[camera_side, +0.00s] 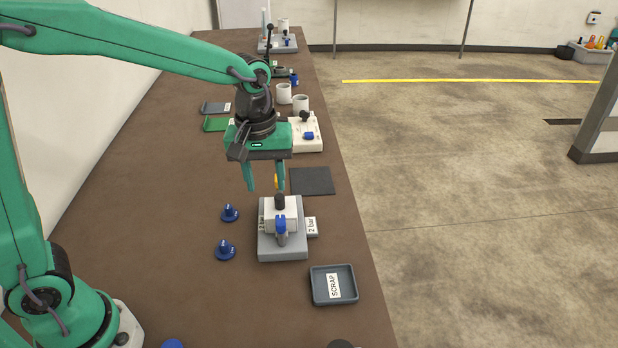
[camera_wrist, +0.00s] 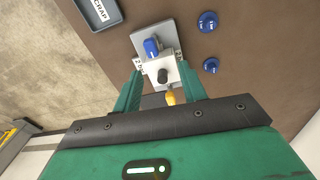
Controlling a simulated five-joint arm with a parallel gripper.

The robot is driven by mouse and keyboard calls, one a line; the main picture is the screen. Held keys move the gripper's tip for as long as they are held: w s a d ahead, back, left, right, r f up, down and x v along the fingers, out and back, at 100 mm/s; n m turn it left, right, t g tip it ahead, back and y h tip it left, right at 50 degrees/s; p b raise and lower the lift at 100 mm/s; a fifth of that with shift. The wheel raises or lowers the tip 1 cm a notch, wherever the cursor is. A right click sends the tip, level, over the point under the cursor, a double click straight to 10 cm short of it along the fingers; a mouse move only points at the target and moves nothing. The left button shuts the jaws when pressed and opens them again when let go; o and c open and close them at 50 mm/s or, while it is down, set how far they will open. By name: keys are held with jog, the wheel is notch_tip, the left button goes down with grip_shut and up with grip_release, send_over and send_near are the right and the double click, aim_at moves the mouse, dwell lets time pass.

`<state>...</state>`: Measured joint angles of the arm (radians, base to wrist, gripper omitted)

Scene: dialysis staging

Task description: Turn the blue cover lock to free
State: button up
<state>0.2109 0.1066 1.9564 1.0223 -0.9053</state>
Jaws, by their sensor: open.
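A blue lever-shaped knob (camera_side: 281,225) sits on the front of a white and grey fixture (camera_side: 283,249); I cannot read a lock mark on it. It also shows in the wrist view (camera_wrist: 151,47), on the grey base (camera_wrist: 171,29). A black knob (camera_side: 280,201) stands behind it on the white block, with a small yellow part (camera_wrist: 170,98) beyond. My gripper (camera_side: 265,190) points down above and behind the fixture, open and empty. In the wrist view its fingers (camera_wrist: 160,68) stand either side of the white block, apart from the blue knob. Another blue knob (camera_side: 308,136) sits on a white unit farther back.
Two blue round pieces (camera_side: 229,213) (camera_side: 225,250) lie left of the fixture. A "2 bar" label (camera_side: 311,226) is at its right. A grey SCRAP tray (camera_side: 347,271) is in front, right. A dark mat (camera_side: 312,181) and white cups (camera_side: 284,93) are behind.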

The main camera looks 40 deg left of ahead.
aim_at(280, 219)
jog(key=shift+w+d+f+n+g, duration=0.15)
jog(key=shift+w+d+f+n, duration=0.1)
jog(key=shift+w+d+f, duration=0.25)
jog(key=shift+w+d+f+n+g, duration=0.15)
jog(key=shift+w+d+f+n, duration=0.15)
jog(key=shift+f, duration=0.3)
jog(key=shift+f, duration=0.1)
jog(key=shift+f, duration=3.8)
grip_shut()
